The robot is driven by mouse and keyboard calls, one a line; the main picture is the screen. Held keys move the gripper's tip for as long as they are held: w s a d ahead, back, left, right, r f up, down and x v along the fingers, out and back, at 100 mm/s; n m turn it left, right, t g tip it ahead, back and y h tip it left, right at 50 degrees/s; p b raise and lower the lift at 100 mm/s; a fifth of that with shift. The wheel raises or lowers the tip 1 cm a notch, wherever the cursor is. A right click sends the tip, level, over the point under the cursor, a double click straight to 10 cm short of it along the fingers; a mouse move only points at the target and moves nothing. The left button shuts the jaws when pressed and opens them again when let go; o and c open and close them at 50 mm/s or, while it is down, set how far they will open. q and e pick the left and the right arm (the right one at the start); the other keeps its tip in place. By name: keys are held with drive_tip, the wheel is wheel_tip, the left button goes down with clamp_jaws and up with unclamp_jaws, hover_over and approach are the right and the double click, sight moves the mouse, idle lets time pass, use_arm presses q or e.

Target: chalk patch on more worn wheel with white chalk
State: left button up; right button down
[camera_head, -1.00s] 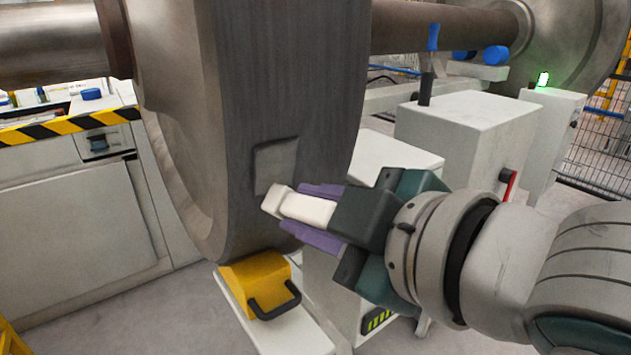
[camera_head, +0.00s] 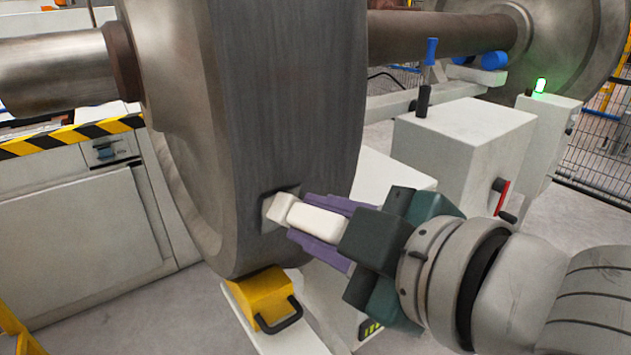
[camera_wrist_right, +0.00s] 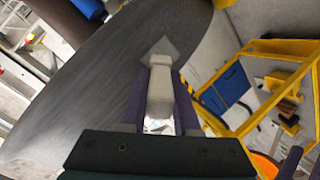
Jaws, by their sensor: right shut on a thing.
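The near wheel (camera_head: 290,100) stands large in the head view, its dark grey tread facing me. A small squarish patch (camera_head: 267,212) shows low on the tread, pale at its left with a dark upper edge. My right gripper (camera_head: 302,218) is shut on the white chalk (camera_head: 320,223), its purple fingers on either side. The chalk's tip overlaps the patch; whether it touches is unclear. In the right wrist view the chalk (camera_wrist_right: 160,95) points at the pale, diamond-shaped patch (camera_wrist_right: 163,46) on the wheel (camera_wrist_right: 90,85). My left gripper is not in view.
A yellow chock (camera_head: 262,292) with a black handle sits under the wheel. White cabinets (camera_head: 465,140) stand behind my right arm. An axle (camera_head: 440,32) runs to the far wheel (camera_head: 575,45). A yellow frame (camera_wrist_right: 250,110) stands right in the wrist view.

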drive_tip(key=shift+s+d+r+p, duration=0.1)
drive_tip(key=shift+s+r+p, duration=0.05)
drive_tip(key=shift+r+p, duration=0.4)
drive_tip(key=shift+s+d+r+p, duration=0.1)
drive_tip(key=shift+r+p, duration=0.35)
drive_tip(key=shift+r, duration=0.1)
use_arm(q)
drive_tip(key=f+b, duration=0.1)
drive_tip(key=b, duration=0.3)
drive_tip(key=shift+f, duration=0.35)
use_arm(e)
wheel_tip(320, 180, down, 7)
drive_tip(key=w+a, duration=0.1)
drive_tip(key=shift+w, duration=0.25)
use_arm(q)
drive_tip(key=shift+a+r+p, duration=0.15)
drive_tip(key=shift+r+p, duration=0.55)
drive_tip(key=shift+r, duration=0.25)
use_arm(e)
drive_tip(key=s+d+f, duration=0.1)
drive_tip(key=s+d, duration=0.2)
drive_tip(key=s, duration=0.1)
drive_tip(key=shift+s+d+f, duration=0.2)
drive_tip(key=shift+s+f, duration=0.1)
drive_tip(key=shift+s, duration=0.1)
